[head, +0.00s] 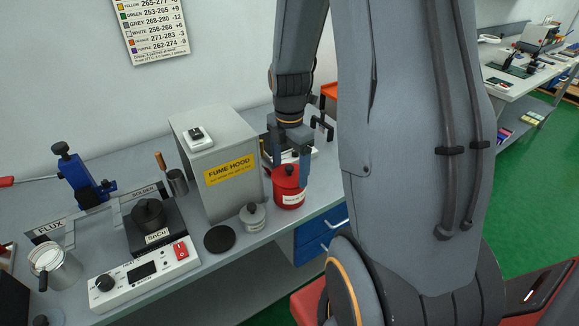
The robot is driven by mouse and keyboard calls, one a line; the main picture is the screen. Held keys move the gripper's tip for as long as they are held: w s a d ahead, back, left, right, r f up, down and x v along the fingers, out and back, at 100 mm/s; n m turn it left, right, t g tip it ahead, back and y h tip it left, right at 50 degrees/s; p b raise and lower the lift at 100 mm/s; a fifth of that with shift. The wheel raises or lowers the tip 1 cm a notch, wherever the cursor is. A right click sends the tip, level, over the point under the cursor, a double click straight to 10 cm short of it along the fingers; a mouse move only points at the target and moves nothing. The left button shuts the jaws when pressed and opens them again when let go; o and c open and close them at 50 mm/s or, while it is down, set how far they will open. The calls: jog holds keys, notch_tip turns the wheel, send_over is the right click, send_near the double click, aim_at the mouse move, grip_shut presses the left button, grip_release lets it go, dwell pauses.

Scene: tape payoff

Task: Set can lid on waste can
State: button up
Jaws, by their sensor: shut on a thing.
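The red waste can (290,198), with a white label, stands on the bench to the right of the fume hood. My gripper (291,170) points down over it, with its blue-grey fingers on either side of a dark knob. The knob belongs to the red can lid (284,180), and the gripper is shut on it. The lid is level and lined up over the can's mouth. I cannot tell whether it rests on the rim or hangs just above it, as the fingers hide part of it.
The fume hood (222,165) stands close on the left. A small grey lidded pot (252,216) and a flat black disc (220,239) lie in front of it. The solder pot (149,217) and control box (145,274) are further left. The bench edge is close in front of the can.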

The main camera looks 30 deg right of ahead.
jog(key=shift+f, duration=0.35)
jog(key=o, duration=1.1)
jog(key=shift+r, duration=0.15)
jog(key=shift+r+p, duration=3.05)
jog(key=shift+r, duration=0.4)
jog(key=s+a+f+m+b, duration=0.1)
jog(key=s+a+m+b, duration=0.1)
jog(key=m, duration=0.4)
jog(key=s+a+f+m+t+b, duration=0.1)
jog(key=s+a+f+m+b, duration=0.1)
jog(key=a+m+b, duration=0.3)
jog(key=s+a+f+m+b, duration=0.1)
jog(key=s+a+m+b, duration=0.2)
jog(key=a+m, duration=0.3)
jog(key=shift+s+f+m+b, duration=0.1)
jog(key=shift+s+m+b, duration=0.15)
jog(key=shift+m, duration=0.45)
jog(key=shift+s+f+m+b, duration=0.1)
jog(key=shift+m+b, duration=0.1)
jog(key=shift+m, duration=0.5)
